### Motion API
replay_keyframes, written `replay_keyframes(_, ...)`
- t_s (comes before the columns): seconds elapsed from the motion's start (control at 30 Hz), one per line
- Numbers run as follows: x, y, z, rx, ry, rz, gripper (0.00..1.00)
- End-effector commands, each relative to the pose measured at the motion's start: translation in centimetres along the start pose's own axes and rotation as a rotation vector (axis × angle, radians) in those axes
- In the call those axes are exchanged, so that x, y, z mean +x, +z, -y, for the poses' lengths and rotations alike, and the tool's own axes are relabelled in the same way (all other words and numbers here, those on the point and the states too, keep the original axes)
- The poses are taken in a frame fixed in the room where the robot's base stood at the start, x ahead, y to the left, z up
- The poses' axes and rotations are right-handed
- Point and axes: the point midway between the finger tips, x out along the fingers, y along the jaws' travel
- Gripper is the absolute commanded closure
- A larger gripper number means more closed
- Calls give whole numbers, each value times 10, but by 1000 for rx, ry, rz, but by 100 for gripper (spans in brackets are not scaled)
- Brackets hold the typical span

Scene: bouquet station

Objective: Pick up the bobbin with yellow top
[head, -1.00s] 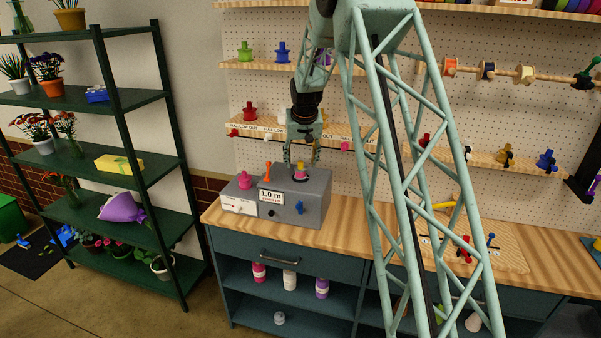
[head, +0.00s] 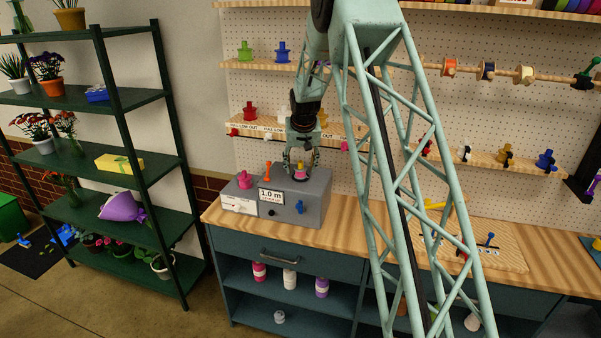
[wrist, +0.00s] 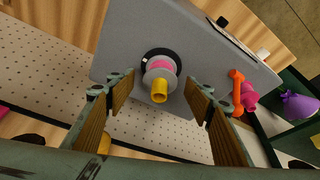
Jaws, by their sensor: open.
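The bobbin with yellow top (wrist: 159,91) stands on the top of the grey machine box in the wrist view. It has a pink core and a pale flange, and sits on a dark ring. In the head view the bobbin (head: 300,169) shows between my fingers. My gripper (head: 301,168) is open and points down over it. In the wrist view my gripper's fingers (wrist: 160,103) stand apart on either side of the bobbin, with a gap on both sides.
A shelf of bobbins (head: 270,128) runs along the pegboard behind.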

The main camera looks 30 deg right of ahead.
Motion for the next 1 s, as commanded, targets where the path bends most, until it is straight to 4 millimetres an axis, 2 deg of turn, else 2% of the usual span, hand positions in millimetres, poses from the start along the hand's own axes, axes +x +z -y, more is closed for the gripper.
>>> replay_keyframes(0.13, 0, 0, 0, 0, 0, 0, 54)
replay_keyframes(0.4, 0, 0, 0, 0, 0, 0, 78)
replay_keyframes(0.77, -1, -1, 0, 0, 0, 0, 78)
replay_keyframes(1.0, -10, -4, 0, 0, 0, -1, 78)
